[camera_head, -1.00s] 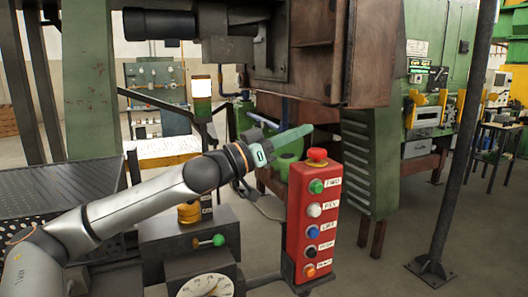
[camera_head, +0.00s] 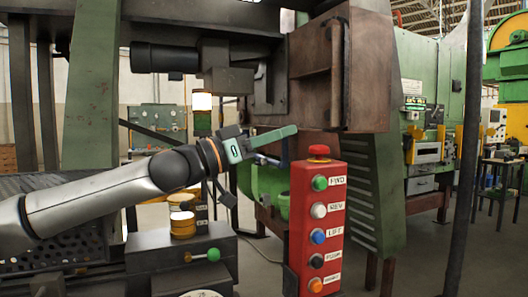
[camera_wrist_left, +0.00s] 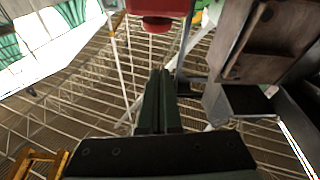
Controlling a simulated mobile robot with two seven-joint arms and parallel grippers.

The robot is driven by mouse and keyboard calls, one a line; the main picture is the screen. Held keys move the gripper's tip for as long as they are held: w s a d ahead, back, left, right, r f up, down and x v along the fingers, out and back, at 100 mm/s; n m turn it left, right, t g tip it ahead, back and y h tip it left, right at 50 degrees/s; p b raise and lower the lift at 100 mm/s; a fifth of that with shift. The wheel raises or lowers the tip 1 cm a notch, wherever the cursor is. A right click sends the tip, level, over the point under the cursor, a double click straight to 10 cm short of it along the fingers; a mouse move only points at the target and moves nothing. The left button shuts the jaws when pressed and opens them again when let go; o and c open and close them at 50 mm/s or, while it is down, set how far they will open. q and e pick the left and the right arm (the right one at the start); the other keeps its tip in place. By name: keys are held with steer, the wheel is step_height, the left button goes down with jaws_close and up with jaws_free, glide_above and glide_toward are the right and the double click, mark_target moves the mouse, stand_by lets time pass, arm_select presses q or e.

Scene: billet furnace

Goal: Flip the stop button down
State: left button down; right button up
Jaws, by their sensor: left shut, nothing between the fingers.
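The stop button (camera_head: 319,151) is a red mushroom knob on top of a red control box (camera_head: 332,210). It stands upright on the box. My left gripper (camera_head: 292,132) is shut and empty, with its green fingers pointing right. The fingertips are up and to the left of the stop button in the head view, apart from it in the picture. In the left wrist view, the shut fingers (camera_wrist_left: 160,74) point toward the red knob (camera_wrist_left: 157,24), with a gap between. My right gripper is not in view.
The box front carries several labelled buttons, among them a green one (camera_head: 319,183) and a blue one (camera_head: 317,236). A rusty brown furnace housing (camera_head: 310,75) hangs behind and above the gripper. A dark pole (camera_head: 463,190) stands at the right.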

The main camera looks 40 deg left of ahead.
arm_select(q)
steer(key=shift+b+v, duration=0.6)
steer(key=shift+v, duration=1.2)
